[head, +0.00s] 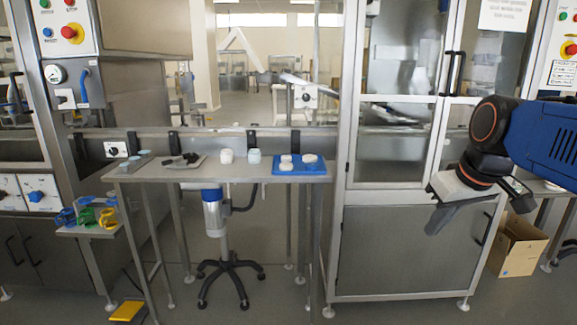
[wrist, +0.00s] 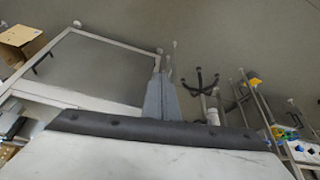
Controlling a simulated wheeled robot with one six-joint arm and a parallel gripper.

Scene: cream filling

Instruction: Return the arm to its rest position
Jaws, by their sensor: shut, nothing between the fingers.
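My arm reaches in from the right in the head view, in front of the steel cabinet. My gripper (head: 432,226) hangs at its end, pointing down and left, clear of the table and cabinet. In the wrist view my gripper (wrist: 163,82) shows two grey fingers close together, shut and empty, with only the floor and distant furniture beyond them.
A cabinet (head: 400,240) stands behind my gripper. A cardboard box (head: 515,248) sits on the floor at the right.

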